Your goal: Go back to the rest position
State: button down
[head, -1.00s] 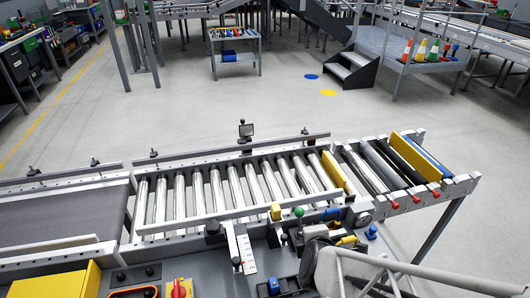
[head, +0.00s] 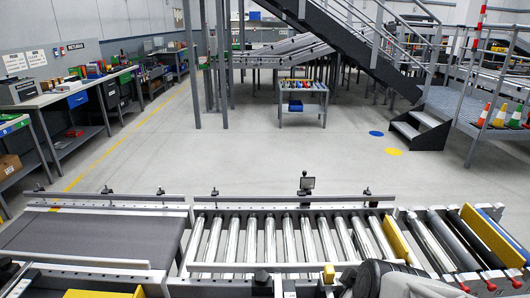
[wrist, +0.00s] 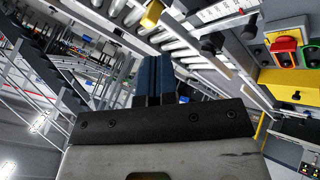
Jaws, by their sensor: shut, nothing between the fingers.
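My gripper (wrist: 154,80) shows in the wrist view, with its two dark blue fingers together and nothing between them. It is held in the air, apart from the conveyor and the control panel. In the head view, a dark rounded part of my arm shows at the bottom right, in front of the roller conveyor (head: 270,240). The fingers cannot be made out in the head view.
A dark belt (head: 95,232) joins the rollers at the left. A yellow control box with a red switch (wrist: 287,45) is at the right in the wrist view. Metal stairs (head: 420,130) and a small table (head: 303,88) stand beyond open floor (head: 250,150).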

jog(key=s+r+m+g, duration=0.5)
jog(key=r+m, duration=0.5)
jog(key=r, duration=0.2)
jog(key=shift+s+a, duration=0.2)
jog(key=shift+s, duration=0.2)
dwell(0.7)
